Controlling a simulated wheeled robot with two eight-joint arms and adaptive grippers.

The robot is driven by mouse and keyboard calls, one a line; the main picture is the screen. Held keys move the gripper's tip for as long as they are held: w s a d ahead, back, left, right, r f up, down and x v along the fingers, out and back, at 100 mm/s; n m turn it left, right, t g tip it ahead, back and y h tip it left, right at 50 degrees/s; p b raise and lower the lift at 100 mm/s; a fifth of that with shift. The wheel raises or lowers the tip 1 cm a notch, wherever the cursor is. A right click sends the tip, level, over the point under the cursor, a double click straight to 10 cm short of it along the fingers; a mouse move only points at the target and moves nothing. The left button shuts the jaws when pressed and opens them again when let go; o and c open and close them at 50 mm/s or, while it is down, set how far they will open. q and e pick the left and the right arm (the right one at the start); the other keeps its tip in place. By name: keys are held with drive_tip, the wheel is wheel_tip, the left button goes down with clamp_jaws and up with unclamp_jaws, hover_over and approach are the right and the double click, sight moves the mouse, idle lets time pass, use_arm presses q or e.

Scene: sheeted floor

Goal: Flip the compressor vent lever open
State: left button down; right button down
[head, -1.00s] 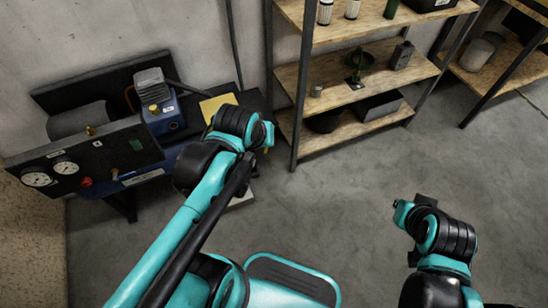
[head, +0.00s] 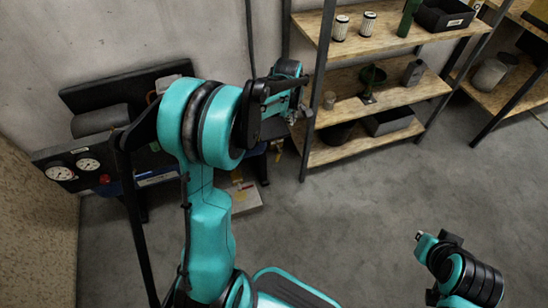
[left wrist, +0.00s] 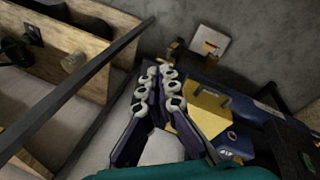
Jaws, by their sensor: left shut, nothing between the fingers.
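The compressor's dark gauge panel (head: 68,158) shows at the left in the head view, with two white dials and a red knob (head: 104,179). The rest of the compressor is largely hidden behind my left arm. I cannot make out the vent lever in either current view. My left gripper (head: 299,113) is raised right of the compressor, by the shelf's near post, apart from the panel. In the left wrist view its fingers (left wrist: 160,82) are together and empty. A yellow block (left wrist: 204,108) on a blue body lies beyond them. My right arm shows at lower right, its fingers out of sight.
A shelf rack (head: 385,95) with wooden boards holds filters, a black tray (head: 443,15) and other parts. A pale flat box (head: 243,197) lies on the floor beside the bench. The grey floor (head: 350,215) is clear in the middle.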

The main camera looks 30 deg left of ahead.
use_arm(q)
drive_tip(key=w+a+f+n+g, duration=0.1)
drive_tip(key=w+a+f+n, duration=0.15)
drive_tip(key=f, duration=0.35)
drive_tip(key=w+a+f+n, duration=0.2)
drive_tip(key=a+f+n, duration=0.1)
drive_tip(key=f, duration=0.2)
drive_tip(key=a+f+n+g+b, duration=0.1)
drive_tip(key=a+f+n, duration=0.1)
drive_tip(key=f, duration=1)
drive_tip(key=a+f+n+b, duration=0.1)
drive_tip(key=f+n, duration=0.3)
drive_tip(key=f, duration=0.9)
drive_tip(key=shift+w+a+f+g+h, duration=0.2)
drive_tip(key=shift+a+f+g+h, duration=0.15)
drive_tip(key=shift+a, duration=0.5)
drive_tip(key=shift+s+r, duration=0.1)
